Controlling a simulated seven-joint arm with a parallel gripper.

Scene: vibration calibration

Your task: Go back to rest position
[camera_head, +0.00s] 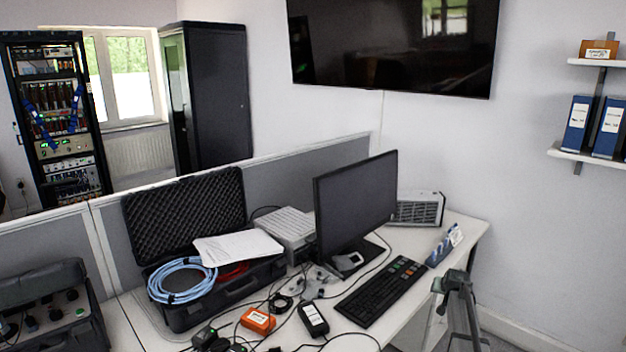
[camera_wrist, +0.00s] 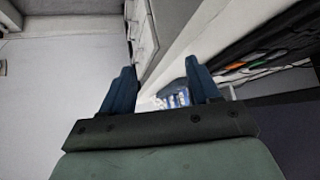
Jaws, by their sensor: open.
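My gripper (camera_wrist: 159,66) shows in the wrist view with its two dark blue fingers spread apart. Nothing is held between them. Behind the fingers I see the edge of the white desk, part of the floor, and a small blue and white item (camera_wrist: 178,98) partly hidden by the right finger. In the head view a grey-green jointed shape (camera_head: 456,285) stands at the desk's right front edge; it looks like part of my arm, but I cannot make out fingers there.
The white desk (camera_head: 455,232) holds a monitor (camera_head: 355,200), a keyboard (camera_head: 382,291), an open black case (camera_head: 185,205) with a blue cable coil (camera_head: 180,280), an orange box (camera_head: 257,320), and loose cables. A blue box (camera_head: 444,247) lies near the right edge. Floor shows left in the wrist view.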

